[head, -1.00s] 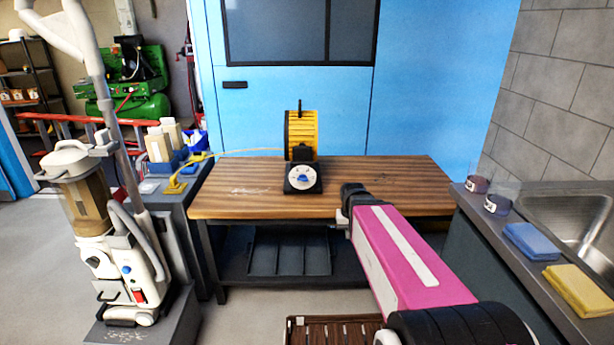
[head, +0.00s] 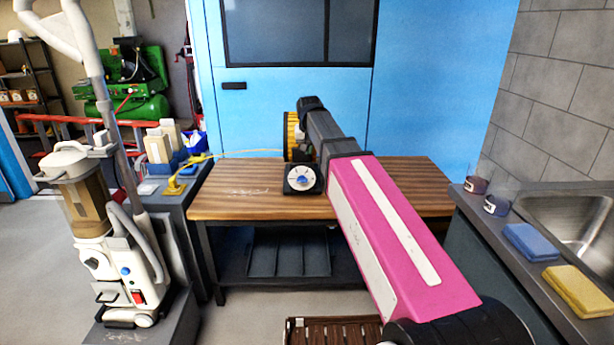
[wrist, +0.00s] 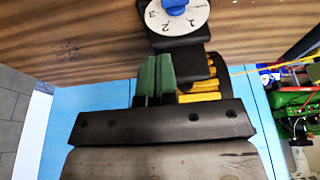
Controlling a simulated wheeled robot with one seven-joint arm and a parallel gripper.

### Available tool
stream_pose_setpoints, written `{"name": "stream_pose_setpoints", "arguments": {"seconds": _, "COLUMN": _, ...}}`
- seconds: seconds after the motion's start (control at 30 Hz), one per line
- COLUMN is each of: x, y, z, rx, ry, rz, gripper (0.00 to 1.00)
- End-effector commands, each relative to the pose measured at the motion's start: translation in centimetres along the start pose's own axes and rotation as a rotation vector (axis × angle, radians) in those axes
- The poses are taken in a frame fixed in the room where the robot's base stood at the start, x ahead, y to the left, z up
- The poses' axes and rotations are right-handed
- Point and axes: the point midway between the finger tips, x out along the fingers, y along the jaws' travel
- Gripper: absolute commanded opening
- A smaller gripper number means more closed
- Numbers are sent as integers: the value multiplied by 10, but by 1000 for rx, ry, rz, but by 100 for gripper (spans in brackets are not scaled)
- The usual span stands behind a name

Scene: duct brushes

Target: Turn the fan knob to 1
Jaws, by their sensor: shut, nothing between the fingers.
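The yellow and black fan (head: 291,136) stands on the wooden workbench (head: 245,196), its right side hidden behind my arm. The white dial (head: 302,187) with its blue knob (head: 302,179) faces me on the fan's base. In the wrist view the dial (wrist: 190,20) is at the top edge, upside down, with the numbers 1, 2 and 3 legible; the blue knob (wrist: 174,5) is cut off there. The pointer's setting is unclear. My gripper (wrist: 156,62) shows its green fingers shut and empty, close to the dial in that picture but apart from the knob.
A yellow cable (head: 235,153) runs left from the fan to a side cabinet. A sink counter with a blue sponge (head: 530,241) and a yellow sponge (head: 580,289) stands right. The bench's left part is clear.

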Motion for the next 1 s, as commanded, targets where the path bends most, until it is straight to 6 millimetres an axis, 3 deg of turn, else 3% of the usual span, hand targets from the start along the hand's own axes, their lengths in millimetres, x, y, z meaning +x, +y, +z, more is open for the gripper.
{"name": "stream_pose_setpoints", "arguments": {"seconds": 0.1, "x": -8, "y": -5, "z": -6, "rx": 1, "ry": 6, "rz": -1, "gripper": 0}}
{"name": "stream_pose_setpoints", "arguments": {"seconds": 0.27, "x": 0, "y": -6, "z": -6, "rx": 1, "ry": 6, "rz": -1, "gripper": 0}}
{"name": "stream_pose_setpoints", "arguments": {"seconds": 1.0, "x": 113, "y": -5, "z": 0, "rx": 1, "ry": 6, "rz": -2, "gripper": 0}}
